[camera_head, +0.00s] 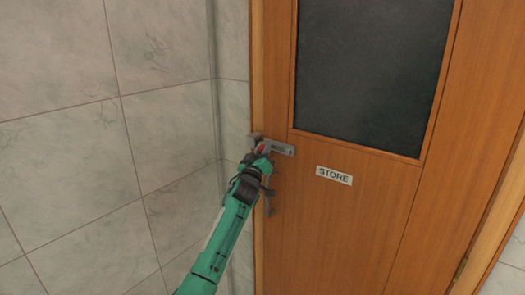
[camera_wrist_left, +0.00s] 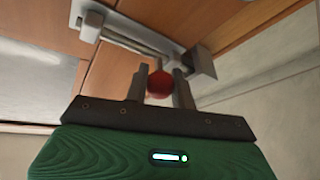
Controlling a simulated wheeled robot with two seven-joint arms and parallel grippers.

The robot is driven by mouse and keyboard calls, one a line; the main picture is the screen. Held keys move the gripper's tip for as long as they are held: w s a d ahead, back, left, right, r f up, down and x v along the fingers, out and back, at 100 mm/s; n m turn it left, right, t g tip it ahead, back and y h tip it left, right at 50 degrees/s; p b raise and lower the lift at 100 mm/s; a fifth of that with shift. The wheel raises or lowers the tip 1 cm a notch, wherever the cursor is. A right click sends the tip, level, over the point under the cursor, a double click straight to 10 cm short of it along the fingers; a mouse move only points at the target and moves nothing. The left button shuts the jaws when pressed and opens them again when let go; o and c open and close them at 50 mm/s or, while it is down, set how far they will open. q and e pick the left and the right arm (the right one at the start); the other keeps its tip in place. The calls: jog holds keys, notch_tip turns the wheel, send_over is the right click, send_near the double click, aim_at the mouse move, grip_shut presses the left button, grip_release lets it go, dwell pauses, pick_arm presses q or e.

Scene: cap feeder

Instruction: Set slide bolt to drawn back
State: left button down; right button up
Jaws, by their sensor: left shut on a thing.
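The slide bolt (camera_head: 280,148) is a grey metal plate with a rod, fixed on the left edge of the wooden door. In the left wrist view its plate (camera_wrist_left: 92,20) is at top left, and the rod (camera_wrist_left: 135,39) runs right towards a grey keeper block (camera_wrist_left: 201,64). Whether the rod's tip sits in the keeper I cannot tell. The bolt's red knob (camera_wrist_left: 160,84) is between the fingers of my left gripper (camera_head: 262,156), which is shut on it. The knob also shows as a small red spot in the head view. My right gripper is not in view.
The wooden door (camera_head: 340,230) is closed in its frame, with a dark glass pane (camera_head: 370,70) and a STORE sign (camera_head: 334,175). A grey lever handle (camera_head: 268,197) is just below my gripper. A tiled wall (camera_head: 60,140) stands left.

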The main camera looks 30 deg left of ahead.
aim_at(277, 141)
pick_arm(q)
jog(key=d, duration=0.3)
jog(key=shift+s+d, duration=0.15)
jog(key=shift+d, duration=0.2)
jog(key=shift+a+f, duration=0.1)
jog(key=c, duration=1.4)
grip_release()
jog(key=shift+c, duration=0.2)
jog(key=shift+o, duration=1.3)
jog(key=shift+d, duration=0.25)
jog(key=shift+a, duration=0.1)
